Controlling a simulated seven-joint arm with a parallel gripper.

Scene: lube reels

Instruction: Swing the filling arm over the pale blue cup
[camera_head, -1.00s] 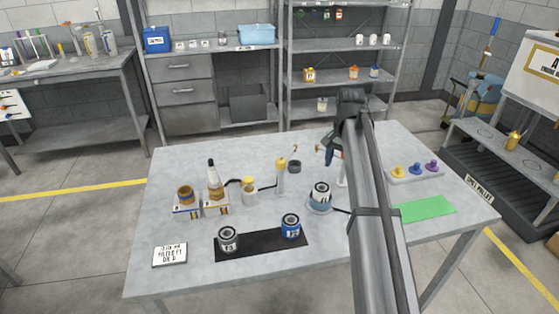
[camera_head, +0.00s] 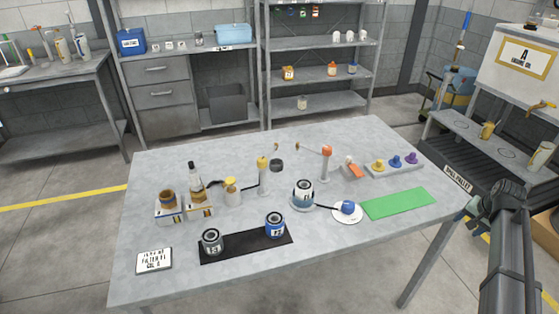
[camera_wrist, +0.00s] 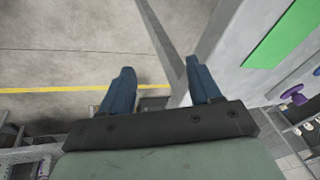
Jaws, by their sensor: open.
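A small cup with a dark rim and a label (camera_head: 303,188) stands on a pale blue round base (camera_head: 302,203) near the table's middle. A black lever runs right from this base to a blue knob (camera_head: 347,207) over a white disc. A post with a yellow top (camera_head: 263,175) and a thin dark arm stands left of it. An orange-topped post (camera_head: 326,165) stands behind right. I cannot tell for certain which part is the filling arm. My gripper (camera_wrist: 158,85) is open and empty, off the table's right side, well apart from these things.
A green mat (camera_head: 398,203) lies at the table's right. Yellow, blue and purple knobs stand on a tray (camera_head: 380,172) behind it. Two cans stand on a black strip (camera_head: 246,243) in front. The table edge lies close right of my fingers in the wrist view.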

